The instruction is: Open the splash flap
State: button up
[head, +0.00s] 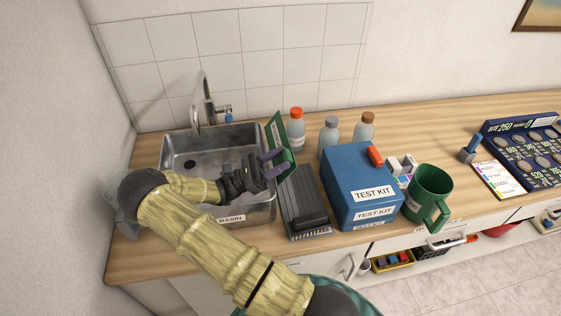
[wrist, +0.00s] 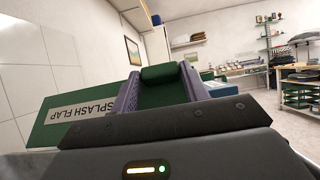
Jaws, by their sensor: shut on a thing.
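The green splash flap (head: 280,138) stands steeply tilted at the basin's right edge in the head view. In the wrist view the flap's labelled face (wrist: 60,108) fills the left side, with "SPLASH FLAP" readable. My gripper (head: 272,163) reaches over the basin from the left to the flap. In the wrist view the purple fingers of my gripper (wrist: 160,85) are shut on a green bar-like part (wrist: 161,73) of the flap. The hinge is not clearly seen.
The steel basin (head: 176,148) with a tap (head: 206,100) lies under my arm. A ribbed grey unit (head: 298,205) sits right of the flap. Several bottles stand behind it, including one with an orange cap (head: 296,130). A blue test kit box (head: 362,180) and green mug (head: 430,190) stand further right.

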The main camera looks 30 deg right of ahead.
jog(key=shift+f, duration=0.1)
dwell(0.3)
jog(key=o, duration=1.4)
notch_tip(320, 180, up, 10)
jog(key=b, duration=0.1)
jog(key=shift+w, duration=0.1)
